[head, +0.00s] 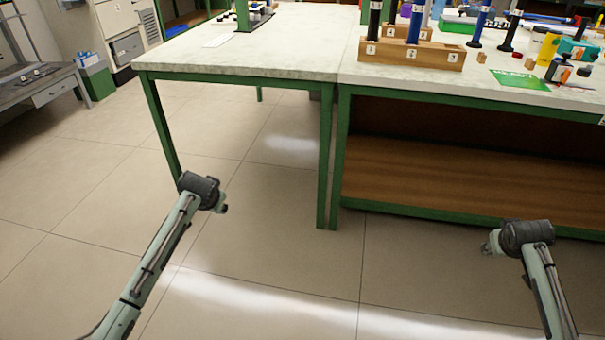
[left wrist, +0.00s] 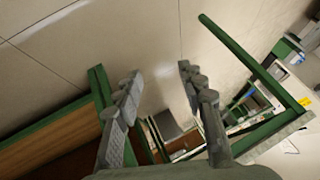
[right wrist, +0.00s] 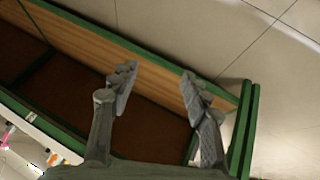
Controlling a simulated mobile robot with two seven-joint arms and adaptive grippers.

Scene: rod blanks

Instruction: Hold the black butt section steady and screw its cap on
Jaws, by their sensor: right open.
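Dark rods stand upright on the right bench in the head view. A black rod (head: 375,20) stands in the slot labelled 1 of a wooden block (head: 432,60), and a blue rod (head: 416,22) stands in slot 2. Another black rod (head: 511,32) stands on a round base farther right. I cannot tell which is the butt section, and I cannot make out its cap. My left gripper (left wrist: 160,70) is open and empty over the floor. My right gripper (right wrist: 158,70) is open and empty in front of the right bench. Both are well away from the rods.
The left bench (head: 270,52) is mostly bare, with a dark stand (head: 256,20) at its back. A green sheet (head: 520,80), a yellow cup (head: 548,48) and small items crowd the right bench. Its green-edged lower shelf (head: 450,180) is empty. The floor between is clear.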

